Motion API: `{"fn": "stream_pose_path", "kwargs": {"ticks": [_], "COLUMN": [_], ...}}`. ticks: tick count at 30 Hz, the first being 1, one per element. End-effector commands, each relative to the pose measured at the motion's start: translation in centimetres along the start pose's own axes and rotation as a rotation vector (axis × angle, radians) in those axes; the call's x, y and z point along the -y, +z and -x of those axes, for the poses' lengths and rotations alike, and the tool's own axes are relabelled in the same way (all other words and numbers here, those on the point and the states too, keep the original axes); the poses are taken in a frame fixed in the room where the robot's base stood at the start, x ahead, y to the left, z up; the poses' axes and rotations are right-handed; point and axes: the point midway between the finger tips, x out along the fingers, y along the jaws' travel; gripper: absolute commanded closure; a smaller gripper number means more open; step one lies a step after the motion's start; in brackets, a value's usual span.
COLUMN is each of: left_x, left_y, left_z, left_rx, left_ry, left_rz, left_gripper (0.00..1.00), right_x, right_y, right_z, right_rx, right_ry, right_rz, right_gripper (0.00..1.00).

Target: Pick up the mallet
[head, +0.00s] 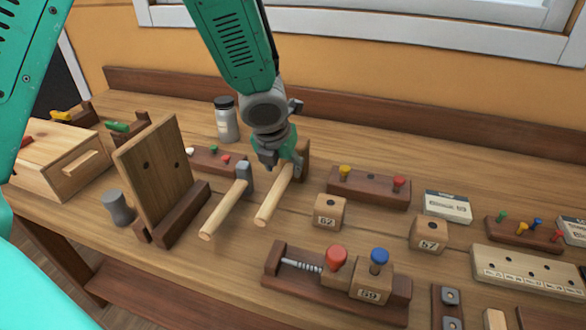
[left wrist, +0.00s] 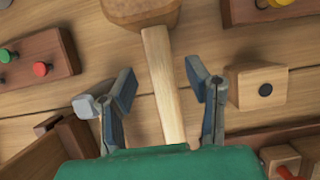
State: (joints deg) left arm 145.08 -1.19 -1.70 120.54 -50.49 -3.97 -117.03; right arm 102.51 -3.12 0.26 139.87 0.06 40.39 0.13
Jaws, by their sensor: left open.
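The mallet has a pale wooden handle (head: 274,197) and a brown wooden head (head: 303,152). It lies on the bench with its handle toward me. In the left wrist view its head (left wrist: 142,10) is at the top and its handle (left wrist: 163,85) runs down between the fingers. My left gripper (head: 280,160) is open and points down over the mallet; in the wrist view its fingers (left wrist: 160,85) stand one on each side of the handle, apart from it. The gripper hides part of the head in the head view. My right gripper is not in view.
A metal-headed hammer (head: 225,208) lies close left of the mallet; its head (left wrist: 88,104) is near the left finger. A wooden block (head: 329,211) is to the right. An upright board (head: 155,167) and a jar (head: 227,122) stand to the left and behind.

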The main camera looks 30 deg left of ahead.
Motion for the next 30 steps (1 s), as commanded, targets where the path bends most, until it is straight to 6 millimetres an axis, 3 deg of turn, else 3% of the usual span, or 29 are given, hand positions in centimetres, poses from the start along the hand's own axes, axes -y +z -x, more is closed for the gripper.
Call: {"fn": "stream_pose_path", "kwargs": {"ticks": [7, 15, 24, 26, 28, 30], "left_x": [0.0, 0.0, 0.0, 0.0, 0.0, 0.0], "left_y": [-0.1, 0.0, 0.1, 0.1, 0.1, 0.1], "left_z": [-1.9, -5.8, -6.2, -6.2, -6.2, -6.2], "left_rx": [0.001, -0.001, 0.002, 0.001, 0.001, 0.001], "left_ry": [0.0, 0.0, 0.0, 0.0, 0.0, 0.0], "left_rz": [0.001, 0.001, 0.001, 0.001, 0.001, 0.001], "left_gripper": [0.56, 0.56, 0.56, 0.74, 0.98, 1.0], "right_x": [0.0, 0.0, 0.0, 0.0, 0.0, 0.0], "right_y": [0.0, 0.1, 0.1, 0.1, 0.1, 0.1], "right_z": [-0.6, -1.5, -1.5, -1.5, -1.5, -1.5], "right_rx": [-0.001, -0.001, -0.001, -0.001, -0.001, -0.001], "right_ry": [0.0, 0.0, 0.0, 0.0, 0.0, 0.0], "right_rz": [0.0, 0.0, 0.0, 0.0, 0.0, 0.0], "right_gripper": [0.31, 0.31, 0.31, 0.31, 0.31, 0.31]}}
